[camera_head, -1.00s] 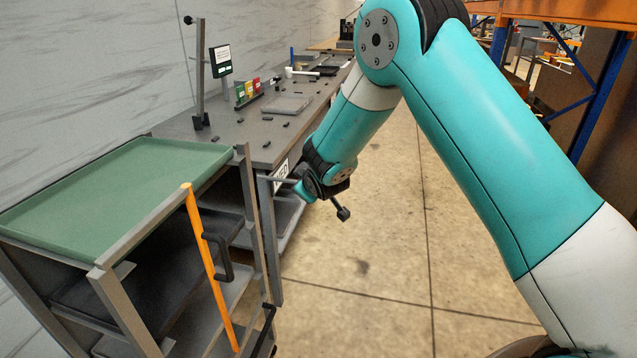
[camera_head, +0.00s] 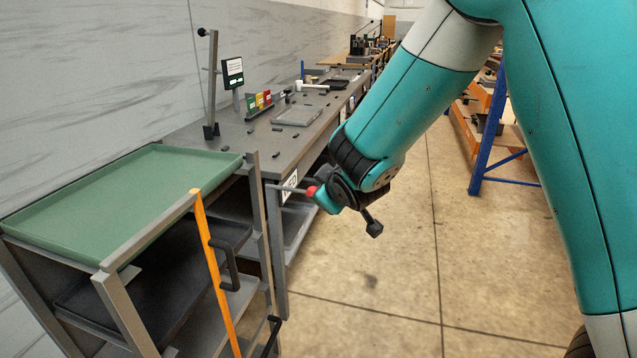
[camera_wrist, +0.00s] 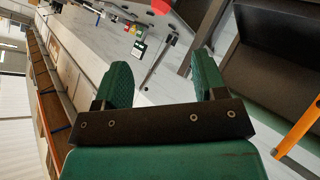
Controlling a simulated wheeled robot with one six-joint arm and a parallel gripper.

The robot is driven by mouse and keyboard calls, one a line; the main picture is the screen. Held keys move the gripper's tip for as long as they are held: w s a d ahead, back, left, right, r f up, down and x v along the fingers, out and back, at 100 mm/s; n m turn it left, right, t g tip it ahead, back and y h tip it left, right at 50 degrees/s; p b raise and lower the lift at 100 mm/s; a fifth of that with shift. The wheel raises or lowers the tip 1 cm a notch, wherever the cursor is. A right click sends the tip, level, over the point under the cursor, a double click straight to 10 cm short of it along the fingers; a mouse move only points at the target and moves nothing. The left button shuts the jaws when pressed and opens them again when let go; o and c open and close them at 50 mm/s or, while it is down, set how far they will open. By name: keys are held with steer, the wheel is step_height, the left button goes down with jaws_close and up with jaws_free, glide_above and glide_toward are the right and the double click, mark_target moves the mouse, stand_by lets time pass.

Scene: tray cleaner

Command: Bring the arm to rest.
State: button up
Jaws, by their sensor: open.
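My gripper (camera_wrist: 162,82) is open in the wrist view. Its two green ribbed fingers stand apart with nothing between them. In the head view my teal arm reaches down from the upper right, and its dark wrist hangs over the floor in front of the workbench. The fingers are hard to make out there. The wrist is to the right of the trolley and appears apart from it.
A grey trolley with a green tray (camera_head: 118,190) on top and an orange upright (camera_head: 213,270) stands at the left. Behind it a grey workbench (camera_head: 262,142) holds small parts and a sign (camera_head: 233,72). Open floor (camera_head: 400,270) lies right of them.

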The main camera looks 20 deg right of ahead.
steer(key=s+a+r+g+y, duration=0.1)
steer(key=s+a+r+g, duration=0.1)
steer(key=s, duration=0.8)
steer(key=s+a+r+g+y, duration=0.2)
steer(key=s+g, duration=0.3)
steer(key=s, duration=0.6)
steer(key=s+a+r+g+y, duration=0.2)
steer(key=s+a+r+g, duration=0.1)
steer(key=s, duration=0.8)
steer(key=shift+a+r+g+p, duration=0.4)
steer(key=shift+r+g, duration=0.2)
steer(key=shift+g, duration=0.1)
